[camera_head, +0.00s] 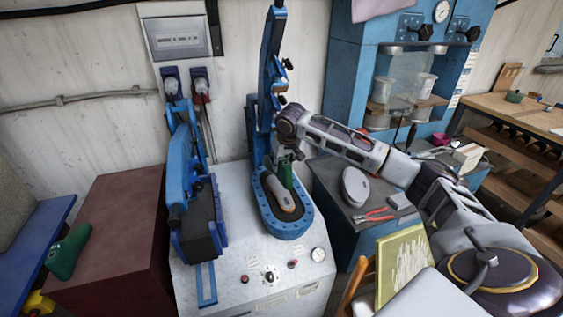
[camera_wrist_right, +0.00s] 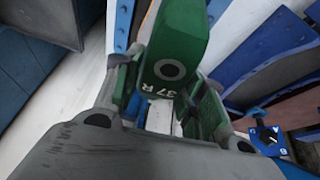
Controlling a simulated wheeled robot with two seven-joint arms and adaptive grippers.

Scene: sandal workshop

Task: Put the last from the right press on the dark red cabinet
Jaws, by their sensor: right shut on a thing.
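The green last (camera_head: 286,175) is at the right press (camera_head: 283,228), upright over its blue oval bed. It also shows in the right wrist view, marked "37 R" (camera_wrist_right: 165,70). My right gripper (camera_head: 288,153) reaches in from the right and is shut on the last's upper part. Its fingers (camera_wrist_right: 163,100) lie on either side of the last in the wrist view. A pale, sole-shaped piece (camera_head: 283,198) lies in the bed in front of the green part. The dark red cabinet (camera_head: 125,215) stands at the left. My left gripper is not in view.
Another green last (camera_head: 68,252) is at the cabinet's left edge. The left press (camera_head: 190,195) stands between the cabinet and the right press. Red pliers (camera_head: 373,215) and a grey oval piece (camera_head: 355,186) lie on the bench at right. Much of the cabinet top is clear.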

